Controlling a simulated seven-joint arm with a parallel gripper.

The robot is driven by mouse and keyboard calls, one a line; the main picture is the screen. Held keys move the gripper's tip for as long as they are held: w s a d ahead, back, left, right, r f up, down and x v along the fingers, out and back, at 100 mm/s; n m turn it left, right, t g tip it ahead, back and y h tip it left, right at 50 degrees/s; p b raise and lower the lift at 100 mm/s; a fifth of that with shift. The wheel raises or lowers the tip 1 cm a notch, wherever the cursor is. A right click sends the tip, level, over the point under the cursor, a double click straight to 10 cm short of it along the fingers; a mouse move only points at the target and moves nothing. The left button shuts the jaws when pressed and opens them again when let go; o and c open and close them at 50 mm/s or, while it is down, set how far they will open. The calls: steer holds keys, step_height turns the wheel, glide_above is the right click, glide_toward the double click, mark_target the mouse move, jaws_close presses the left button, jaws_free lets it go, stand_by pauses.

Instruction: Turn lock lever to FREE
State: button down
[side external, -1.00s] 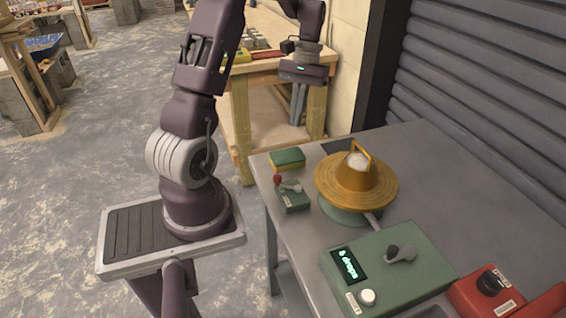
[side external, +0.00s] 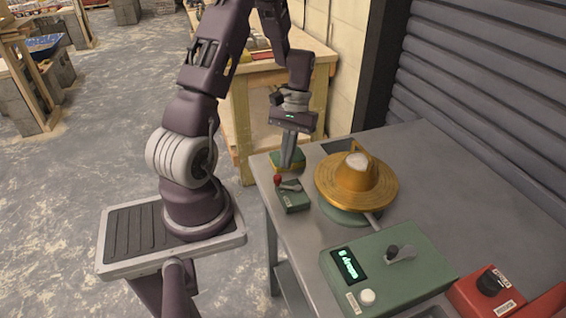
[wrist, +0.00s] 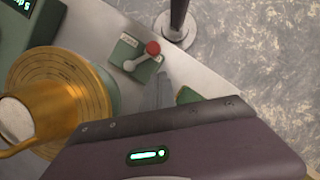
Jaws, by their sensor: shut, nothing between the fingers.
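The lock lever is a grey arm with a red knob (side external: 278,180) on a small green box (side external: 294,200) near the table's left edge. In the wrist view the green box (wrist: 124,52) shows near the top middle, its lever slanting up to the right to the red knob (wrist: 152,48). A small pale label on the box is too small to read surely. My gripper (side external: 287,166) points down, shut and empty, just behind the lever box and apart from it. In the wrist view its fingers (wrist: 163,88) show just below the box.
A golden round dish with a cone (side external: 330,192) stands right of the lever box. A green display box (side external: 380,275) and a red switch box (side external: 468,298) stand in front. The table's right side is clear.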

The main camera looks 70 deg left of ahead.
mark_target(277, 180)
steer(key=shift+s+d, duration=0.8)
steer(key=shift+s+d+n, duration=0.1)
steer(key=shift+s+n, duration=0.1)
steer(key=shift+n, duration=0.3)
steer(key=n, duration=0.1)
steer(key=s+d+n+t, duration=0.1)
steer(key=n, duration=0.1)
steer(key=shift+s+h, duration=0.2)
steer(key=shift+h, duration=0.2)
steer(key=shift+s+d+n, duration=0.1)
steer(key=shift+d+n, duration=0.05)
steer(key=shift+n, duration=0.25)
steer(key=shift+s+d, duration=0.5)
steer(key=shift+d, duration=0.4)
steer(key=shift+w, duration=0.1)
